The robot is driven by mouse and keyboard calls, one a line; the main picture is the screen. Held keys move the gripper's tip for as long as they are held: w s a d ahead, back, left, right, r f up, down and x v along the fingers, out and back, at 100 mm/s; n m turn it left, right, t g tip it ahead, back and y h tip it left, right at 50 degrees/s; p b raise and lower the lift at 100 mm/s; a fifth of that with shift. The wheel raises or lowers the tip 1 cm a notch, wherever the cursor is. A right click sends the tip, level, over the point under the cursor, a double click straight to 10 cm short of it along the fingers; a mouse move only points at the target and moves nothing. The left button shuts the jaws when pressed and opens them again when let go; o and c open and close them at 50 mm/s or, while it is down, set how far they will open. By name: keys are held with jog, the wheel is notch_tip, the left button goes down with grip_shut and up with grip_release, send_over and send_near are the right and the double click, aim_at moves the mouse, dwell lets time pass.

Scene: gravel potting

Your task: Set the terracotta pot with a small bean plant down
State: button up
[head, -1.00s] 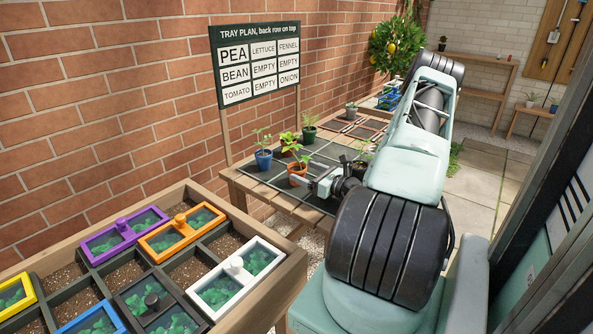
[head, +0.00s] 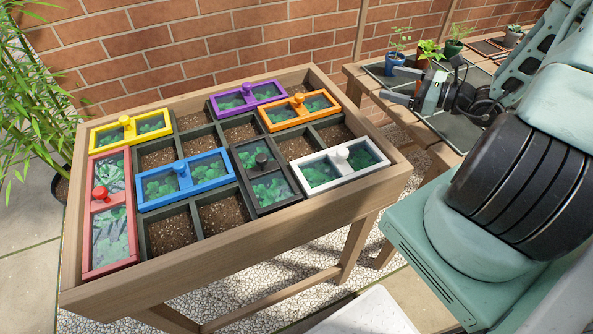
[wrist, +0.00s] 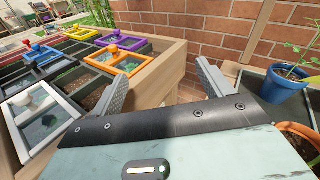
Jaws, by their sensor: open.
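My gripper (head: 385,80) is open, its two fingers apart with nothing between them. In the wrist view the open fingers (wrist: 165,95) point toward the brick wall and the cold frame's corner. A terracotta pot (wrist: 299,134) stands at the right edge of the wrist view, beside my gripper and outside its fingers. It is cut off by the frame edge, with a bit of leaf showing. The tray (head: 445,125) lies on the wooden bench under my gripper.
A blue pot (head: 395,61) with a seedling, also in the wrist view (wrist: 284,84), stands close to my gripper. A bright green plant (head: 430,49) and a green pot (head: 453,47) are behind. A wooden planter (head: 345,205) with coloured lidded frames stands left of the bench.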

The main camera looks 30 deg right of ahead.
jog(key=s+a+r+n+g+y, duration=0.25)
jog(key=a+n+g, duration=0.55)
jog(key=a, duration=0.6)
jog(key=s+a+r+n+g+y, duration=0.1)
jog(key=a+r+n+g, duration=0.2)
jog(key=a+n+g, duration=0.8)
jog(key=s+a+r+n+t+h, duration=0.2)
jog(key=s+a+n+h, duration=0.3)
jog(key=s+a+n, duration=0.2)
jog(key=s+a+r+n+t+h, duration=0.1)
jog(key=s+a+n+t+h, duration=0.1)
jog(key=s+a+n+h, duration=0.4)
jog(key=s+a+n, duration=0.1)
jog(key=a+n, duration=0.1)
jog(key=n, duration=0.2)
jog(key=shift+s+a+r, duration=0.35)
jog(key=shift+s, duration=0.05)
jog(key=shift+r, duration=0.15)
